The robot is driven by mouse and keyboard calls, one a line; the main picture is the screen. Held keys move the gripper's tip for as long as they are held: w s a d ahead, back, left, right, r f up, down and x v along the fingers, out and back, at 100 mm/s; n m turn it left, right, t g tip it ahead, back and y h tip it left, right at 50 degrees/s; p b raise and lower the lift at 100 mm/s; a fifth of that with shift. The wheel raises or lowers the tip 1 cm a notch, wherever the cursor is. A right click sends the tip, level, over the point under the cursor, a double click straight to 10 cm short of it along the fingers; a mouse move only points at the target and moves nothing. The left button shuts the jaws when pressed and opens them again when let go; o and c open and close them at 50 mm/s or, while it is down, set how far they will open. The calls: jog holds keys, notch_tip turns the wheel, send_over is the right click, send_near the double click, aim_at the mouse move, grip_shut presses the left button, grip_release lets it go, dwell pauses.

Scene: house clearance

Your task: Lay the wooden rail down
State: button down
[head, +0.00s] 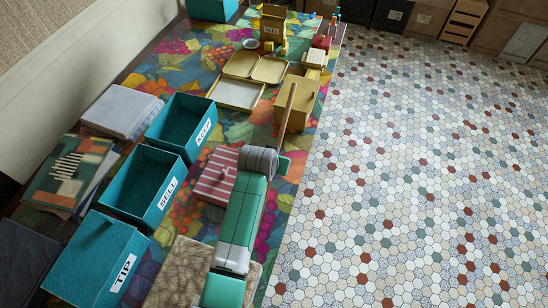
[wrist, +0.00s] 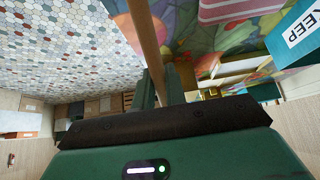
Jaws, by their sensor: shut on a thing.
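The wooden rail (head: 289,108) is a thin brown stick. In the head view it stands steeply up from my gripper (head: 281,163), in front of a yellow box. In the wrist view the rail (wrist: 149,45) runs up between the two green fingers of my gripper (wrist: 159,88), which is shut on it. The rail's lower end is hidden by my arm in the head view. I cannot tell whether the rail touches the table (head: 290,193).
Teal bins labelled KEEP (head: 180,122), SELL (head: 146,183) and TIP (head: 93,262) line the left. A red-striped box (head: 214,178) is beside my arm. A yellow box (head: 299,98) and shallow trays (head: 235,94) stand beyond. Open tiled floor (head: 430,180) lies right.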

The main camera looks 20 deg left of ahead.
jog(key=shift+f, duration=0.55)
jog(key=shift+f+b, duration=0.6)
jog(key=shift+f, duration=0.15)
jog(key=c, duration=1.3)
grip_release()
jog(key=o, duration=0.6)
notch_tip(320, 180, up, 7)
jog(key=p, duration=0.6)
jog(key=shift+r+p, duration=0.1)
jog(key=shift+p, duration=0.25)
